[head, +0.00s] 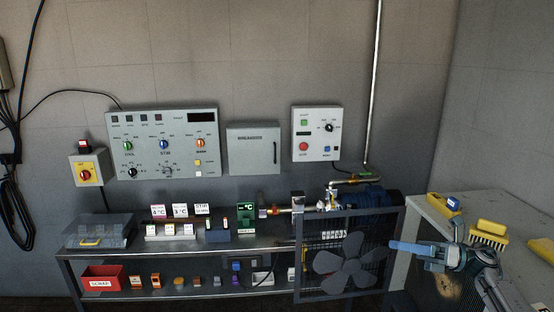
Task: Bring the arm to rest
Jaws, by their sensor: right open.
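My right arm comes in from the lower right. Its right gripper (428,254) has blue fingers, is open, and nothing shows between them. It is in front of the right end of the bench, to the right of the dark fan (350,262) and left of the yellow brush (488,235). I cannot tell how far it is from the fan guard. My left gripper is not in the head view.
A steel bench (130,252) carries small labelled items and a clear-lidded box (97,231). A red bin (102,277) is on the lower shelf. Control panels (182,128) hang on the wall. A side counter (425,208) at right holds yellow tools.

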